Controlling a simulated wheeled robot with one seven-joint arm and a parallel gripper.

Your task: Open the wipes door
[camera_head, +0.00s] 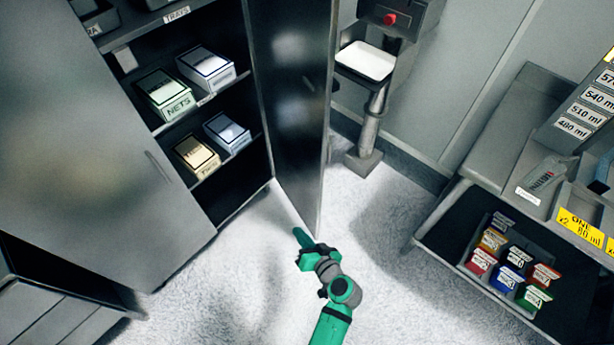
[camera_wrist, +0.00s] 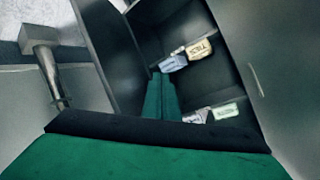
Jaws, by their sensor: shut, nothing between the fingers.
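A tall cabinet has one dark door (camera_head: 290,110) standing wide open, showing its shelves. In the wrist view this open door (camera_wrist: 108,45) is at the left. The other grey door (camera_head: 75,130), with a bar handle (camera_head: 158,166), is shut; it fills the right of the wrist view (camera_wrist: 275,60). I can read no "wipes" label on either door. My gripper (camera_head: 299,234) is at the lower end of the open door, in front of the shelves; I cannot tell whether it touches the door. Its green fingers (camera_wrist: 161,95) are shut and empty.
Labelled boxes stand on the shelves, among them a nets box (camera_head: 168,97) and a ties box (camera_head: 196,155). A machine with a white tray (camera_head: 366,61) stands behind the open door. An open drawer (camera_head: 435,240) with several coloured packets juts out at right. The floor between is clear.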

